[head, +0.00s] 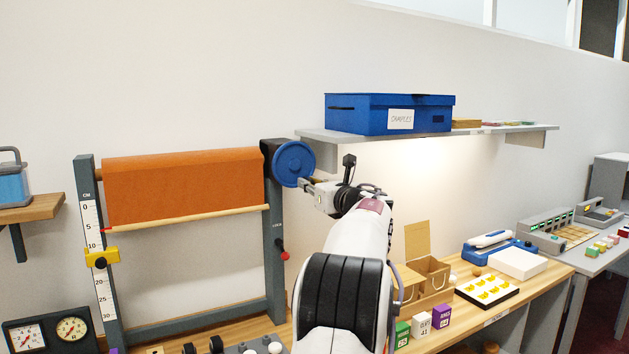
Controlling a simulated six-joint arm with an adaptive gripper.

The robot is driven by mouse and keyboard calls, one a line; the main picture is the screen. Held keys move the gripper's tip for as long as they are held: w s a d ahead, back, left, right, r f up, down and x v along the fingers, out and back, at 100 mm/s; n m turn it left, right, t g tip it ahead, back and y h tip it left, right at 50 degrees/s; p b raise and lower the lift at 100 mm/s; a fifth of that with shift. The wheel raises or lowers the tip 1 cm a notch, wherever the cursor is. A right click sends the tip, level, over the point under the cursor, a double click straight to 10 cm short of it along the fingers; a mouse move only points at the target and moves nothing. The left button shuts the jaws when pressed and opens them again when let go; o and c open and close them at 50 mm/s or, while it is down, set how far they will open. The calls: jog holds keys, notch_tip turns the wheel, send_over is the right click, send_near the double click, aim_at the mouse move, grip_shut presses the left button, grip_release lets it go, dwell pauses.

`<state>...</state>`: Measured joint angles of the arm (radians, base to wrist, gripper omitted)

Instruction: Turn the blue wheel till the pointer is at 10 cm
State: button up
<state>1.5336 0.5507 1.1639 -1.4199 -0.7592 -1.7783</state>
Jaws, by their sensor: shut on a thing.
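The blue wheel (293,164) is at the top right of the roller frame, on a dark bracket. My gripper (305,183) is shut at the wheel's lower right edge; the exact part held is too small to make out. An orange cloth (185,187) hangs from the roller, with a wooden bar (190,219) along its lower edge. A small red pointer (109,229) at the bar's left end is near the 5 mark of the white cm scale (104,285). A yellow slider (101,258) covers part of the scale below it, just above 15.
A red-knobbed lock lever (284,255) is on the right post. A shelf (525,132) with a blue samples box (385,114) is right of the wheel. Boxes and a tray (487,288) are on the counter. Dials (50,331) stand lower left.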

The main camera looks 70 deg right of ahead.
jog(key=shift+w+a, duration=0.25)
jog(key=shift+w, duration=0.05)
jog(key=shift+w+a, duration=0.85)
jog(key=shift+a, duration=0.05)
jog(key=shift+w+a+r, duration=0.55)
jog(key=shift+w+a, duration=0.25)
jog(key=shift+f, duration=0.1)
dwell(0.3)
jog(key=shift+w+a+r, duration=0.35)
jog(key=shift+a+r, duration=0.05)
jog(key=shift+r, duration=0.3)
dwell(1.5)
jog(key=o, duration=1.1)
jog(key=shift+f, duration=0.1)
